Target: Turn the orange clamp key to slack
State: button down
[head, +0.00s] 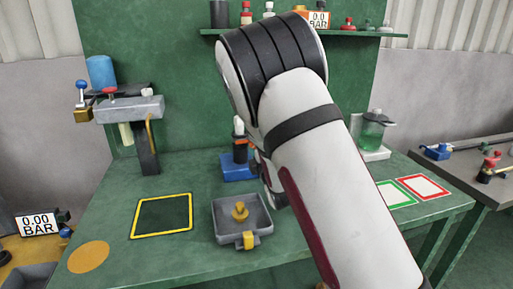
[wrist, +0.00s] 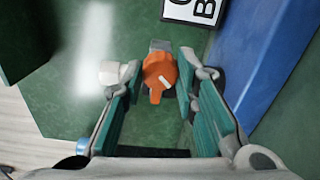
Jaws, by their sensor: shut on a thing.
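In the wrist view the orange clamp key (wrist: 160,72) has a round head with a pale mark and a short tab pointing down toward my palm. My gripper (wrist: 158,84) has its green-padded fingers on either side of the key and is shut on it. A small grey piece (wrist: 160,45) shows just behind the key. In the head view my arm covers the gripper, and the key is hidden.
A white gauge plate (wrist: 193,8) and a large blue surface (wrist: 270,65) lie near my fingers. On the green bench stand a grey tray (head: 262,232) holding a yellow part, a yellow-edged dark pad (head: 162,214) and a blue block (head: 236,169).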

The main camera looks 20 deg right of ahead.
jog(key=c, duration=1.2)
grip_release()
jog(key=shift+c, duration=0.2)
jog(key=s, duration=1.2)
